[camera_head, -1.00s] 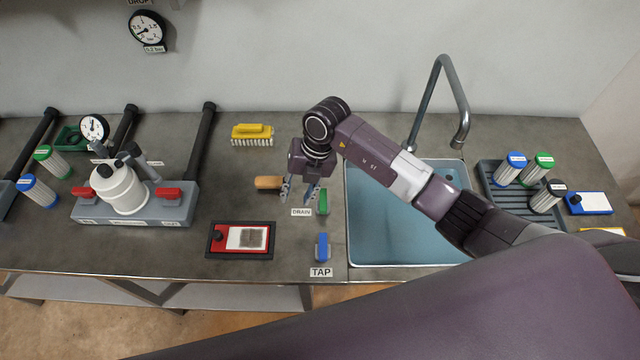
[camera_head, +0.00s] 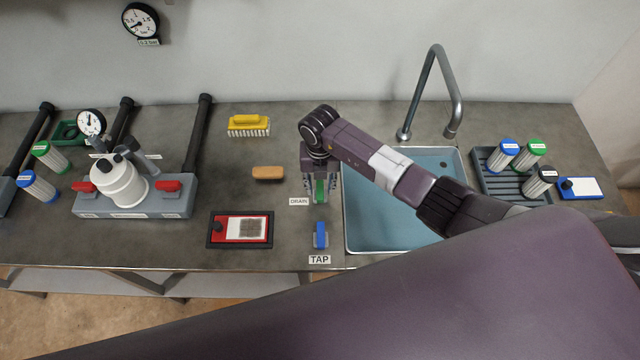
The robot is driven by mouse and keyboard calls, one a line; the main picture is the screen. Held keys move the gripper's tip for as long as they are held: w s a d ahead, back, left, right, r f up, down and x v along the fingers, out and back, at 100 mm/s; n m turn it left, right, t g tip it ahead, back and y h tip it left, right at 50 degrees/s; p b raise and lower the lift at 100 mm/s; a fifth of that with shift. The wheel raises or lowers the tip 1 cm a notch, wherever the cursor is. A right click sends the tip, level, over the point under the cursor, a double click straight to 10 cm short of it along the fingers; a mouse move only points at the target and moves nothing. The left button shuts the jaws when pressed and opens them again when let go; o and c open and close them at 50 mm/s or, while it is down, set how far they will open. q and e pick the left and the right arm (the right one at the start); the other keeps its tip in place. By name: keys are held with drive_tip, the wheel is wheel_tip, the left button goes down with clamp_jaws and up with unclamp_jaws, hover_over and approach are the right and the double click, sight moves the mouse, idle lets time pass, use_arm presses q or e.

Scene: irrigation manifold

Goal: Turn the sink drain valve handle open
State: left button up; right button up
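The green drain valve handle (camera_head: 320,191) stands on the counter left of the sink, beside its DRAIN label (camera_head: 299,201). My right gripper (camera_head: 320,192) points down over it, with one finger on each side of the handle. The fingers look apart; whether they touch the handle I cannot tell. The upper part of the handle is partly hidden by the gripper. The blue tap handle (camera_head: 320,235) stands nearer the front edge, above the TAP label (camera_head: 319,260). My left gripper is not in view.
The blue sink basin (camera_head: 390,215) lies to the right, with a tall faucet (camera_head: 428,85) behind it. A grey manifold (camera_head: 181,205) stands further left.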

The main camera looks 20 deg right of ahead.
drive_tip(key=shift+c, duration=0.6)
clamp_jaws()
drive_tip(key=n+b, duration=0.4)
drive_tip(key=n, duration=0.1)
drive_tip(key=shift+w+d+f, duration=0.1)
drive_tip(key=shift+f, duration=0.1)
drive_tip(key=n+b, duration=1)
drive_tip(key=b, duration=0.2)
drive_tip(key=shift+n, duration=0.3)
drive_tip(key=shift+r+n+b, duration=0.2)
drive_tip(key=shift+n+b, duration=1.1)
drive_tip(key=shift+b, duration=0.05)
